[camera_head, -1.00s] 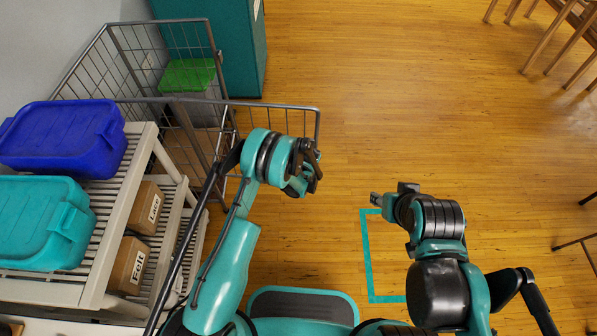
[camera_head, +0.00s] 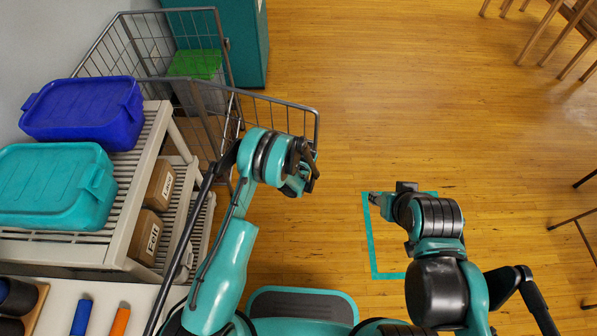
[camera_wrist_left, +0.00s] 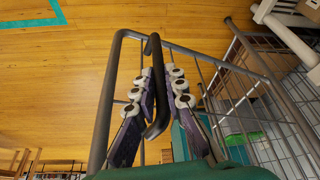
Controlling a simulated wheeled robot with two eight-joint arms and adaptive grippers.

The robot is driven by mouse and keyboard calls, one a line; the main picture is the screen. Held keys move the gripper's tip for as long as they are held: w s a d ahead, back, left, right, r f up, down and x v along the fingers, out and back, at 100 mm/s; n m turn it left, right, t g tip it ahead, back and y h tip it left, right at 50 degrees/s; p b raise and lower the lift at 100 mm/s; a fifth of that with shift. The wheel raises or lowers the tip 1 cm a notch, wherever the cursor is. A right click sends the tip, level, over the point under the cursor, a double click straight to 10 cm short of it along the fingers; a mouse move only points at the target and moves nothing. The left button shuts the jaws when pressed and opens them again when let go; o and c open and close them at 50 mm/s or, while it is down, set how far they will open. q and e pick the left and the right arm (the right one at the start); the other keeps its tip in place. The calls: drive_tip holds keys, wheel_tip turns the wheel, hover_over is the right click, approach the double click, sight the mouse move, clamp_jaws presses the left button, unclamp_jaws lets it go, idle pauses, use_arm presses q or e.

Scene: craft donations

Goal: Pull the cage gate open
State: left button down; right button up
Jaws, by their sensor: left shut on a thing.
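The cage gate (camera_head: 283,112) is a grey wire-mesh panel in the head view. It stands swung out at an angle from the wire cage (camera_head: 105,42) at upper left. My left gripper (camera_head: 303,172) is at the gate's free end. In the left wrist view, its fingers (camera_wrist_left: 158,98) are shut on the dark, bent gate handle (camera_wrist_left: 154,50), beside the gate's grey frame tube (camera_wrist_left: 110,75). My right gripper (camera_head: 376,199) hangs over the floor, apart from the gate; its fingers are too small to judge.
A green-lidded bin (camera_head: 196,66) stands in the cage. A shelf (camera_head: 128,205) with blue (camera_head: 85,108) and teal boxes (camera_head: 55,185) stands at left, close to my left arm. A table with markers (camera_head: 82,316) is at lower left.

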use_arm(q)
drive_tip(key=c, duration=1.6)
unclamp_jaws()
drive_tip(key=shift+a, duration=0.1)
drive_tip(key=shift+o, duration=0.2)
drive_tip(key=v, duration=1.2)
drive_tip(key=s+a+r+m, duration=0.1)
drive_tip(key=s+a+r, duration=0.2)
drive_tip(key=r, duration=0.5)
drive_tip(key=s+a+r+t+h, duration=0.1)
drive_tip(key=s+a+r, duration=0.2)
drive_tip(key=r, duration=0.4)
drive_tip(key=s+a+r+m, duration=0.1)
drive_tip(key=s+a+r, duration=0.25)
drive_tip(key=r, duration=0.45)
drive_tip(key=s+a+r+t, duration=0.1)
drive_tip(key=s+a+r, duration=0.1)
drive_tip(key=s, duration=0.6)
drive_tip(key=s+a+r+m+t, duration=0.1)
drive_tip(key=s+a+r, duration=0.1)
drive_tip(key=s, duration=0.7)
drive_tip(key=shift+s+a+r+m, duration=0.15)
drive_tip(key=shift+a+r+m, duration=0.2)
drive_tip(key=shift+a, duration=0.1)
